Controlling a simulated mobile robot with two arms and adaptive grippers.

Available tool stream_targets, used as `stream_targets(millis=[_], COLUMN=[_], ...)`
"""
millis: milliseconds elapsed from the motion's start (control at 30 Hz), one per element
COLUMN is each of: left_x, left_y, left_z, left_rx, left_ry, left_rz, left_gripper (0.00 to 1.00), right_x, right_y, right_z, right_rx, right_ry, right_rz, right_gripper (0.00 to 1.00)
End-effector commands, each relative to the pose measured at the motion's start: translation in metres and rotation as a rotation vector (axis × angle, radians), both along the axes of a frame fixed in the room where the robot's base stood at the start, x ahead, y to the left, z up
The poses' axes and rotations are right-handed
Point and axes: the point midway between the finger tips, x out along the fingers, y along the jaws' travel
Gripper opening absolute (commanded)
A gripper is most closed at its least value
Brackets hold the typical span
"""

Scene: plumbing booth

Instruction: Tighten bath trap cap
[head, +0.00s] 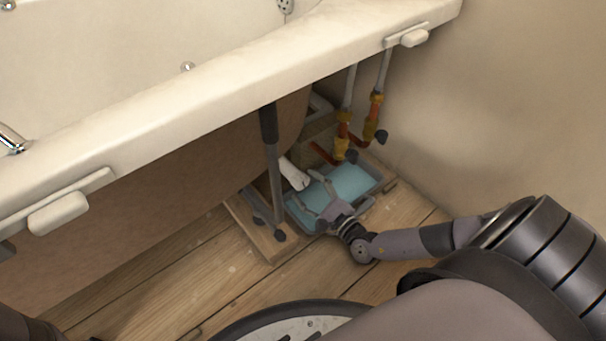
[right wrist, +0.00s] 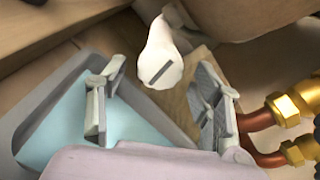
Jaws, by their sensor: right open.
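The white trap cap (right wrist: 162,70), with a dark slanted slot across its face, shows in the right wrist view at the end of a white trap body. In the head view the white trap (head: 293,173) sticks out from under the bath. My right gripper (head: 313,192) is open, low over the tray beside the trap. In the wrist view the open fingers (right wrist: 160,88) stand to either side of the cap's line, with a gap on both sides. I see no contact. My left gripper is not in view.
A grey tray with a blue inside (head: 352,182) lies under my right gripper. Copper pipes with brass valves (head: 342,148) stand close on the right. A dark bath leg (head: 273,165) stands left of the trap. The bath rim (head: 230,85) overhangs; wooden floor (head: 170,280) lies in front.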

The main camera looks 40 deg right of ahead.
Motion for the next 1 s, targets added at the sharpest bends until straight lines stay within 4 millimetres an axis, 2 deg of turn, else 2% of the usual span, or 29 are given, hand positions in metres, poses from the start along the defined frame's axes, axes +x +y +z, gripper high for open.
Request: stream_targets(millis=[33, 200, 533, 1000], left_x=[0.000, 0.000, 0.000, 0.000], left_y=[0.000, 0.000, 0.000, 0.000], left_z=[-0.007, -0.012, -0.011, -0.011], left_rx=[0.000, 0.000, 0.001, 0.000], left_ry=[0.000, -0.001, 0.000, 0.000], left_rz=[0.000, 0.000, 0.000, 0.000], left_gripper=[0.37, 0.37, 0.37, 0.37], right_x=[0.008, 0.021, 0.023, 0.023], right_y=[0.001, 0.002, 0.002, 0.002], right_z=[-0.003, -0.001, 0.000, 0.000], right_rx=[-0.001, 0.000, 0.000, 0.000], right_ry=[-0.002, 0.000, 0.000, 0.000], right_rz=[0.001, 0.000, 0.000, 0.000], right_gripper=[0.60, 0.60, 0.59, 0.28])
